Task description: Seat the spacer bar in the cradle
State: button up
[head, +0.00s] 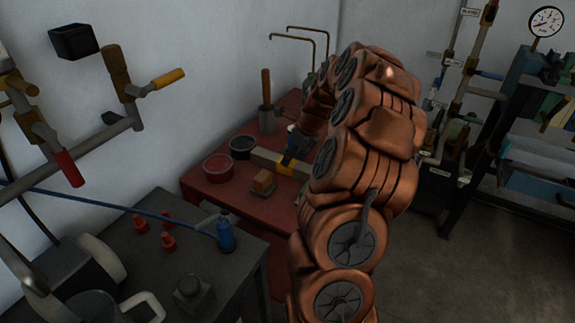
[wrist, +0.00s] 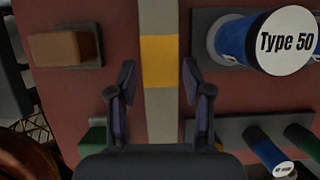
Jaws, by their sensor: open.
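The likely spacer bar is a long beige-grey bar with a yellow band. In the wrist view the bar (wrist: 160,115) runs top to bottom, its yellow band (wrist: 161,62) between my fingertips. In the head view the bar (head: 264,156) lies across the red table, partly hidden by my arm. My gripper (wrist: 159,76) is open, one finger on each side of the bar, with gaps showing. It also shows at the bar in the head view (head: 294,158). I cannot tell whether the fingertips are above the bar or level with it. I cannot make out the cradle for certain.
On the red table (head: 212,192) are an orange-brown block (head: 263,181) on a grey base, a red tub (head: 217,168), a black tub (head: 242,147) and a tool holder (head: 267,120).

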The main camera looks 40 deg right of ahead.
jog(key=shift+p+x, duration=0.7)
jog(key=shift+x, duration=1.5)
jog(key=shift+s, duration=0.15)
grip_shut()
